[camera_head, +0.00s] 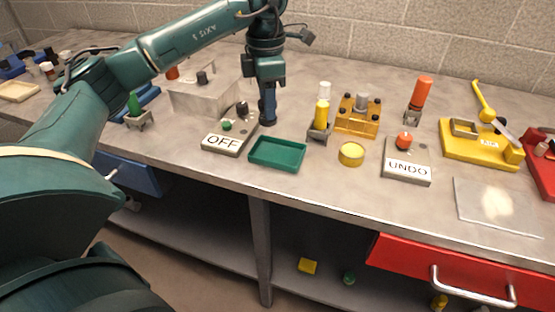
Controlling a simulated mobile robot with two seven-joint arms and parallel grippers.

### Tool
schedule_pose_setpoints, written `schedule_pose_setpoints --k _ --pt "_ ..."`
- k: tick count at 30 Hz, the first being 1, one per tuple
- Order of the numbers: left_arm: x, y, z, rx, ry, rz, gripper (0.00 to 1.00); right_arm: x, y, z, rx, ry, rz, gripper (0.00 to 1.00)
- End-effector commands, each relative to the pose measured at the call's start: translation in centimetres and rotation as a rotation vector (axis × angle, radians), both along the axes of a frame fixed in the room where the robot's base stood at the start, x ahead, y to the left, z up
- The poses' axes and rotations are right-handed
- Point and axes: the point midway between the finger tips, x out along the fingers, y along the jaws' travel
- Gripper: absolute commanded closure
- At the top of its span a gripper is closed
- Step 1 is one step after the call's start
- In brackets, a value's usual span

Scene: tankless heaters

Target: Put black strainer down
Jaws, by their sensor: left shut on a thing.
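My left gripper (268,118) points straight down just behind the green tray, to the right of the OFF box. It is shut on a small dark thing, the black strainer, which is mostly hidden by the dark fingers. I cannot tell whether the strainer touches the table. My right gripper is not in view.
The OFF box (229,143) and the empty green tray (277,155) are close by. A grey box (200,97) is left. Grey table (300,80) behind is clear.

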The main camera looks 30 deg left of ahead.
Motion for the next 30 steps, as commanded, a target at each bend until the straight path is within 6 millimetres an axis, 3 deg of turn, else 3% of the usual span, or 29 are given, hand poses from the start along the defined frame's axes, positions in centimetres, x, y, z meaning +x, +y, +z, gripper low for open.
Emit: schedule_pose_setpoints --k 6,15,20,27,30 --pt "0.3 1.1 0.1 0.0 0.002 0.206 0.93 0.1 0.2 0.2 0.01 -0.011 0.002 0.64" --pt "0.3 1.2 -4.9 0.002 0.002 0.216 0.93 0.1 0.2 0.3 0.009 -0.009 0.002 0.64" --pt "0.3 1.1 -6.0 0.0 0.001 0.215 0.93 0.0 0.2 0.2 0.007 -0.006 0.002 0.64" --pt "0.3 1.1 -9.1 0.002 0.002 0.214 0.93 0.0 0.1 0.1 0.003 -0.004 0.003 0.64" --pt "0.3 1.1 -9.4 0.001 -0.001 0.214 0.93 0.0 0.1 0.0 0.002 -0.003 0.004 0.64"
